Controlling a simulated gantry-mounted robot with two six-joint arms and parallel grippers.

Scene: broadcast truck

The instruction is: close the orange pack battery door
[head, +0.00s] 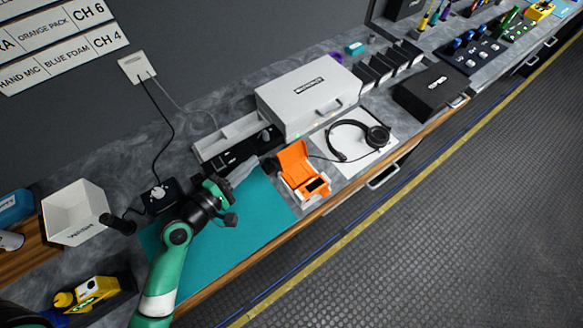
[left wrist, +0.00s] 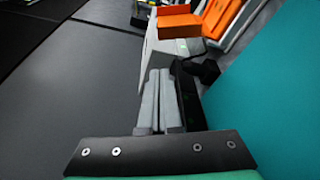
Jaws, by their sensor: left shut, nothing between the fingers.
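The orange pack (head: 312,188) lies at the right end of the teal mat, by the bench's front edge. Its orange door (head: 293,156) stands raised on the far side, so it looks open. A dark opening shows in the body. In the left wrist view orange parts of the pack (left wrist: 180,24) show at the top, beyond the fingertips. My left gripper (head: 247,168) is over the mat, left of the pack and apart from it. Its grey fingers (left wrist: 157,75) are shut together with nothing between them. My right gripper is not in view.
A headset (head: 358,140) lies on a white sheet right of the pack. A white case (head: 308,95) and a grey tray (head: 235,135) stand behind. A white bin (head: 75,212) is at the left. The teal mat (head: 235,235) is mostly clear.

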